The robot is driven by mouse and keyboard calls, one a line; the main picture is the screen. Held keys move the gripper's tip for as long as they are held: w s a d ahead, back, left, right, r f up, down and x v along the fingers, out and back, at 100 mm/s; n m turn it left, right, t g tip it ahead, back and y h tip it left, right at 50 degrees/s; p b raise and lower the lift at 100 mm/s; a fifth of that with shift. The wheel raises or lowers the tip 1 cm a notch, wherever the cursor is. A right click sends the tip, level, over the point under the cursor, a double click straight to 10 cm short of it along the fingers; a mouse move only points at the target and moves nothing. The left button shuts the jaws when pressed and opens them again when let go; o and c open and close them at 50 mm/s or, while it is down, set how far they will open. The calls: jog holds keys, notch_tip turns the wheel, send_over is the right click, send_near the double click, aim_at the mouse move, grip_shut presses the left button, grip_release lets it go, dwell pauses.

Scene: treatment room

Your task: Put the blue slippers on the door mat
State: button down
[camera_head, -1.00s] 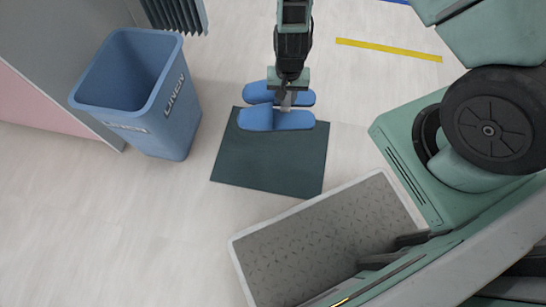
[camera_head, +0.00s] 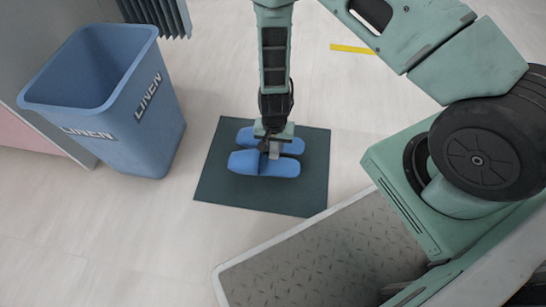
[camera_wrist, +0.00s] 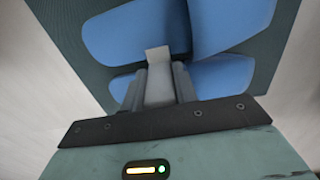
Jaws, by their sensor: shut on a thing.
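The blue slippers (camera_head: 264,163) lie side by side over the dark green door mat (camera_head: 258,196) in the head view. Their toes point left. My gripper (camera_head: 270,149) is above them, shut on the slippers between the pair. In the wrist view the slippers (camera_wrist: 180,40) show on both sides of my gripper's fingers (camera_wrist: 158,80), with the mat (camera_wrist: 75,60) behind them. I cannot tell whether the slippers touch the mat. My gripper hides part of the slippers.
A blue linen bin (camera_head: 120,110) stands to the left of the mat, apart from it. My base is at the lower right, close to the mat's edge. Pale floor is clear below left, and a yellow floor strip (camera_head: 353,49) lies farther back.

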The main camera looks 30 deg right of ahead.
aim_at(274, 153)
jog(key=shift+f+b, duration=1.2)
jog(key=shift+f, duration=1.25)
jog(key=c, duration=1.1)
grip_release()
